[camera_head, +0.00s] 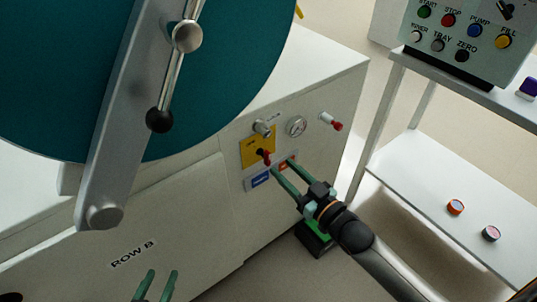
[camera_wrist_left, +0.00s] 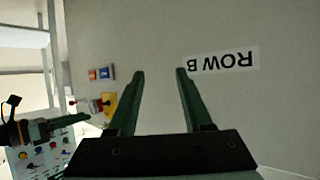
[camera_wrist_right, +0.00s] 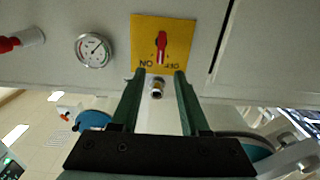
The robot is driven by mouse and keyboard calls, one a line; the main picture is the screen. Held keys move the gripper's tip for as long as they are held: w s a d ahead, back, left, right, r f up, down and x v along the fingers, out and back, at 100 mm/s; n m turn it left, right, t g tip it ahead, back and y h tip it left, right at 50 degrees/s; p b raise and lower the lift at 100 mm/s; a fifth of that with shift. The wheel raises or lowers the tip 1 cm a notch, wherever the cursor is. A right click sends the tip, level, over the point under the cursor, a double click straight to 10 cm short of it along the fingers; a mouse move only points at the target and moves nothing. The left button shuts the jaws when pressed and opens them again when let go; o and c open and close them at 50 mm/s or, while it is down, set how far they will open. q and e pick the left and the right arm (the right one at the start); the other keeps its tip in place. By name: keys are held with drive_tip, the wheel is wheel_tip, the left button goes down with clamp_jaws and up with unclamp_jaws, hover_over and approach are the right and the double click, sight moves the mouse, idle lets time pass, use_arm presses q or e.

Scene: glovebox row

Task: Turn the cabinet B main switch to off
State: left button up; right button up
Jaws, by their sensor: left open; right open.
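The main switch is a red handle (camera_head: 266,158) on a yellow plate (camera_head: 250,145) on the front of the white cabinet marked ROW B. In the right wrist view the red handle (camera_wrist_right: 161,47) stands upright in the picture on its yellow plate (camera_wrist_right: 142,28), with ON and OFF lettering upside down beneath it. My right gripper (camera_head: 281,165) is open and empty just beside the switch, its fingers (camera_wrist_right: 160,74) apart and not around the handle. My left gripper (camera_head: 161,272) is open and empty in front of the cabinet, near the ROW B label (camera_wrist_left: 222,61).
A gauge (camera_head: 296,126), a brass fitting (camera_head: 262,128) and a red-tipped valve (camera_head: 331,121) are near the switch. Blue (camera_head: 260,179) and red labels sit below. A large teal round door (camera_head: 60,80) with a metal bar is at left. A shelf unit (camera_head: 440,200) stands right.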

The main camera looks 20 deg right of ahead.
sight(269, 155)
use_arm(q)
drive_tip(key=w+r+m+t+h+b, duration=0.1)
drive_tip(key=w+r+t, duration=0.2)
drive_tip(key=r, duration=0.5)
drive_tip(key=shift+r+t, duration=0.15)
drive_tip(key=shift+t, duration=0.25)
use_arm(e)
drive_tip(key=x, duration=0.7)
drive_tip(key=shift+w+a+f, duration=0.1)
drive_tip(key=shift+w, duration=0.2)
use_arm(q)
drive_tip(key=shift+w, duration=0.1)
use_arm(e)
drive_tip(key=shift+c, duration=0.2)
clamp_jaws()
